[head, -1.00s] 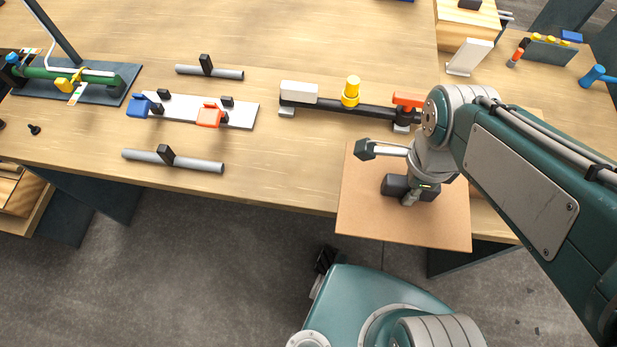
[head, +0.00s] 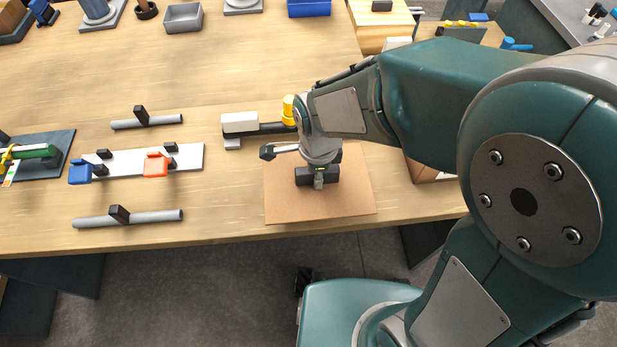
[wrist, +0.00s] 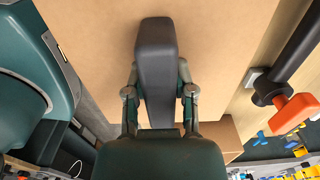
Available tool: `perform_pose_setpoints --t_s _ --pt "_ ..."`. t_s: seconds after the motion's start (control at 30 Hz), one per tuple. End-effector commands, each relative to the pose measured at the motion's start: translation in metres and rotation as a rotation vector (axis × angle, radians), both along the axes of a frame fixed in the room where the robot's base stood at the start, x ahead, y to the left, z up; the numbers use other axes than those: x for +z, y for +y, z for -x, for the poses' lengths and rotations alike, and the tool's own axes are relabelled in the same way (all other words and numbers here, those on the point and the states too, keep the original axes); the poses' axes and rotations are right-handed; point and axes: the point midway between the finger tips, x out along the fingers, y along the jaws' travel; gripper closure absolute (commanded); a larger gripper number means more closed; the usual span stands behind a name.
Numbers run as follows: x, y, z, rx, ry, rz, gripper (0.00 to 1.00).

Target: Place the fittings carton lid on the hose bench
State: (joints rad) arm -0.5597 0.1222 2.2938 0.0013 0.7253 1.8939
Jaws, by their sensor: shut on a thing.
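The fittings carton lid (head: 285,205) is a flat tan-brown panel with a dark grey block handle (wrist: 157,50) on top. My gripper (head: 318,175) is shut on that handle, with one finger on each side in the wrist view (wrist: 158,88). The lid appears level over the front part of the wooden hose bench (head: 225,75), near its front edge. I cannot tell whether it touches the bench top. My wrist hides part of the lid in the head view.
A white plate with blue and orange clamps (head: 130,163) and grey rods (head: 146,122) lie left. Bare wood lies between.

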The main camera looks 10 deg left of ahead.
Motion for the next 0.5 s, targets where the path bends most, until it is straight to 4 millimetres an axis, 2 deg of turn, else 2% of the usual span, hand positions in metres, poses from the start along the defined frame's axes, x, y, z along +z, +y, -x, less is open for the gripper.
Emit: perform_pose_setpoints --t_s 0.1,0.33,0.5 --pt "-0.016 0.009 -0.009 0.001 0.002 0.001 1.00" --pt "-0.032 0.020 -0.018 0.001 0.001 0.002 1.00" --pt "-0.057 0.019 -0.017 0.000 0.002 0.004 1.00"
